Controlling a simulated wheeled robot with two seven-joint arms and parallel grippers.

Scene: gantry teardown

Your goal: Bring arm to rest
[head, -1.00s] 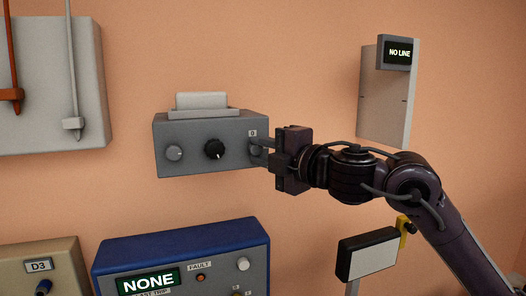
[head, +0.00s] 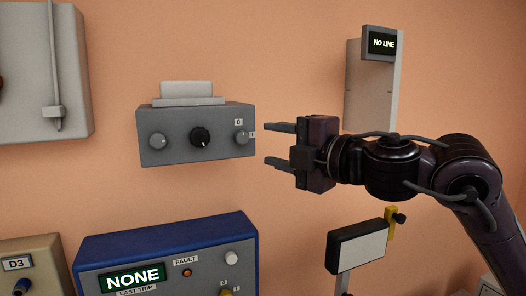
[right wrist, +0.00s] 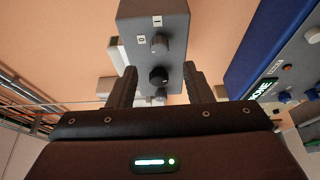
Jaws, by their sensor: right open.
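My right gripper (head: 280,146) is open and empty in the head view. Its two fingers point left toward the grey control box (head: 198,133) on the wall, with a small gap between the fingertips and the box's right end. The box carries a black knob (head: 200,137) between two grey knobs, and the right grey knob (head: 241,138) has 0 and 1 labels beside it. In the right wrist view the box (right wrist: 150,25) shows beyond the open fingers (right wrist: 160,85), with nothing between them. My left gripper is in neither view.
A blue unit (head: 165,255) reading NONE stands below the box. A white-faced plate on a post (head: 360,250) is below my right arm. A grey lever panel (head: 45,90) is at upper left. Bare wall lies between them.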

